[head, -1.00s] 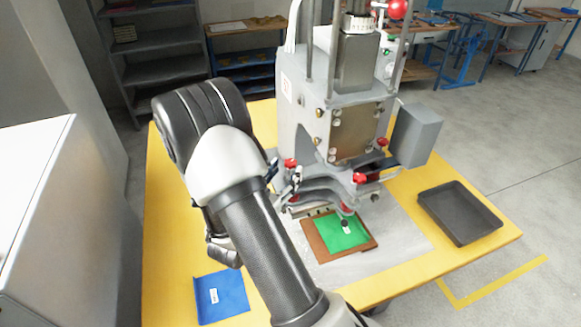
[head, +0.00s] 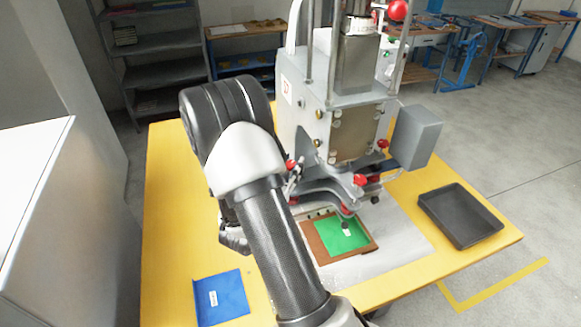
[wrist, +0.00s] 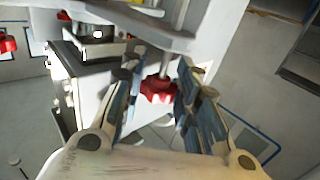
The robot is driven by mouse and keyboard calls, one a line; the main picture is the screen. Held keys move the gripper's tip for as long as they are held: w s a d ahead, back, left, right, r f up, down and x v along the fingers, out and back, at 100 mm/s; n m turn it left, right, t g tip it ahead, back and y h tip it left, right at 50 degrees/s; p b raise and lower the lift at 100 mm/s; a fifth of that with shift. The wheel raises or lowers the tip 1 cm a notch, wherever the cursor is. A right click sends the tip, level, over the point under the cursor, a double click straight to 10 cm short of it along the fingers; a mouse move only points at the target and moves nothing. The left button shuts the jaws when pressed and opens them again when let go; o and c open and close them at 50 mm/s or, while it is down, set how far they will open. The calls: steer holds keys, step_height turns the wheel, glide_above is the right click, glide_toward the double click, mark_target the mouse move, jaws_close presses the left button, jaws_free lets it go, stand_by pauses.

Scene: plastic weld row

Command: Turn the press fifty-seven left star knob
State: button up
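The grey press (head: 330,120) stands on the yellow table. Its left red star knob (head: 290,165) shows at the edge of my arm in the head view. In the wrist view a red star knob (wrist: 158,88) on a thin metal stem lies between the two fingers of my gripper (wrist: 160,72). The fingers are apart, with a visible gap on the left side of the knob. The right finger is close to it; I cannot tell whether it touches. In the head view my arm hides most of the gripper.
Other red knobs (head: 360,180) sit on the press's front right. A green piece (head: 343,234) lies in a brown frame below the press. A black tray (head: 461,214) is at the right and a blue folder (head: 221,297) at the front left.

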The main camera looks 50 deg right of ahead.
steer(key=c, duration=0.5)
steer(key=shift+s+f+n+t+b, duration=0.1)
steer(key=shift+n+t+b, duration=0.3)
steer(key=shift+t, duration=0.2)
steer(key=n+t+b, duration=0.1)
steer(key=t+y, duration=0.1)
steer(key=shift+s+d+f+n+t+y+b, duration=0.1)
steer(key=shift+n+t+y+b, duration=0.2)
steer(key=shift+n+b, duration=0.1)
steer(key=n+t+y+b, duration=0.2)
steer(key=t, duration=0.1)
steer(key=shift+d+n+b, duration=0.1)
steer(key=shift+n+b, duration=0.2)
steer(key=n+t+y+b, duration=0.1)
steer(key=n+t+y, duration=0.1)
steer(key=t+y, duration=0.1)
steer(key=shift+n, duration=0.3)
steer(key=shift+n+t+y, duration=1.3)
steer(key=shift+n+y, duration=0.3)
steer(key=shift+y, duration=1)
